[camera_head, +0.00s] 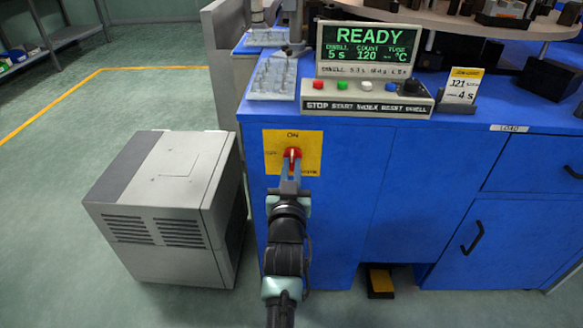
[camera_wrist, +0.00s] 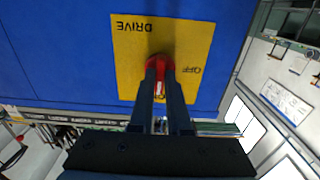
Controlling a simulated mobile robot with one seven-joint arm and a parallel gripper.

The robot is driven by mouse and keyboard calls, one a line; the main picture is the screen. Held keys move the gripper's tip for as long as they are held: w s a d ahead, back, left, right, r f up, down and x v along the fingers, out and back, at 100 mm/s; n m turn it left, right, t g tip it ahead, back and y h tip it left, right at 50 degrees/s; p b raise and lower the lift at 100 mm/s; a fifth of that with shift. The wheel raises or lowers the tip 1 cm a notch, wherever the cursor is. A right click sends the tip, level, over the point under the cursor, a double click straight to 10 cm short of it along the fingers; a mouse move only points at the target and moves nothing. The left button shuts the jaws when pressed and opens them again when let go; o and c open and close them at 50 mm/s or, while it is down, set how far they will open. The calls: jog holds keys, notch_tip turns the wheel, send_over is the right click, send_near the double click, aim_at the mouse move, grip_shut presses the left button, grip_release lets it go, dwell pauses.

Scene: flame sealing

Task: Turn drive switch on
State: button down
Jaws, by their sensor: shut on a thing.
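The drive switch has a red knob (camera_head: 292,154) on a yellow plate (camera_head: 273,163) on the blue cabinet's front. The plate reads ON at the top, with smaller text at left and lower right. In the wrist view the plate (camera_wrist: 185,35) is upside down and shows DRIVE and OFF. My gripper (camera_head: 291,167) is shut on the red knob, one finger on each side. The knob (camera_wrist: 160,60) also shows between the fingertips (camera_wrist: 160,76) in the wrist view. It looks about upright in the head view; the fingers hide part of it, so its exact angle is unclear.
A display (camera_head: 368,49) reading READY stands on the cabinet above a button panel (camera_head: 367,96). A card (camera_head: 461,85) reading J21 and 4 s stands right of it. A grey box unit (camera_head: 165,205) sits left of my arm. A pedal (camera_head: 380,283) is below the cabinet.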

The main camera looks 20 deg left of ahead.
jog(key=c, duration=0.9)
grip_release()
jog(key=p+v, duration=0.4)
jog(key=v, duration=0.9)
jog(key=shift+r, duration=0.15)
